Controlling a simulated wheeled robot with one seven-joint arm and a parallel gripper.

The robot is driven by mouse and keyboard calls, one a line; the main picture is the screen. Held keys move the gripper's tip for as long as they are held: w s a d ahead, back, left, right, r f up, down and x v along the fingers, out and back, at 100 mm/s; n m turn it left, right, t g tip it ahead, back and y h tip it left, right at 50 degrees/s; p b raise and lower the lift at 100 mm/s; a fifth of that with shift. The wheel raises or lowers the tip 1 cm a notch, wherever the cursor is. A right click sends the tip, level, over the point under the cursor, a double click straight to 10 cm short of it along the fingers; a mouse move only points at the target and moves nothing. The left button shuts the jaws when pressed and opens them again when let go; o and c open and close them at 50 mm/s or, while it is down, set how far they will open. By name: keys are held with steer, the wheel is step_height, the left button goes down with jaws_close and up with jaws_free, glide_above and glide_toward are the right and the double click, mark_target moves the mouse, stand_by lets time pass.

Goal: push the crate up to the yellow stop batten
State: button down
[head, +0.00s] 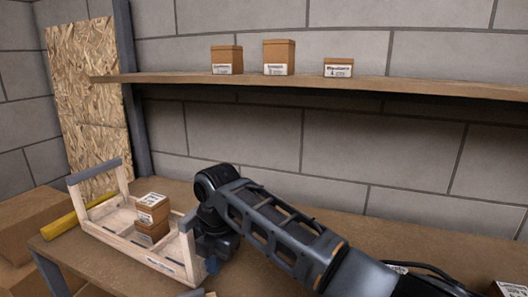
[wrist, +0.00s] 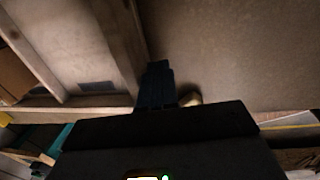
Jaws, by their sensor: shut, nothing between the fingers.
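The crate (head: 150,254) is a pale wooden open frame with raised end posts and grey top rails, on the left part of the bench. Two small brown boxes (head: 152,208) are stacked in it. The yellow stop batten (head: 59,228) lies at the crate's left end; I cannot tell whether they touch. My gripper (head: 212,266) is at the crate's right end, partly hidden by my arm. In the wrist view my gripper's dark fingers (wrist: 157,84) are shut together beside a pale wooden crate part (wrist: 122,40). Contact there is unclear.
A wall shelf (head: 300,83) carries three small brown boxes (head: 278,57) above the bench. Larger cardboard boxes (head: 30,215) stand at the left beyond the bench edge. The bench top (head: 330,212) behind my arm is clear.

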steer(key=shift+w+a+r+b, duration=0.15)
steer(key=shift+w+a+b, duration=0.3)
steer(key=shift+w+b, duration=0.15)
steer(key=shift+w+a+r+b, duration=0.1)
steer(key=shift+w+a+b, duration=0.2)
steer(key=shift+a+b, duration=0.25)
steer(key=shift+w+a+b, duration=0.25)
steer(key=shift+a+b, duration=0.25)
steer(key=shift+b, duration=0.05)
steer(key=shift+s+d+r+p, duration=0.15)
steer(key=shift+d+r+p, duration=0.35)
steer(key=shift+p, duration=0.55)
steer(key=d+p, duration=0.1)
steer(key=s+r+p, duration=0.1)
steer(key=p, duration=0.1)
steer(key=shift+d+r, duration=0.2)
steer(key=shift+d, duration=0.15)
steer(key=shift+s+d+r+p, duration=0.25)
steer(key=shift+d+p, duration=0.2)
steer(key=shift+p, duration=0.2)
steer(key=shift+s+d+r+p, duration=0.2)
steer(key=shift+d+p, duration=0.25)
steer(key=shift+p, duration=0.15)
steer(key=shift+d+f, duration=0.1)
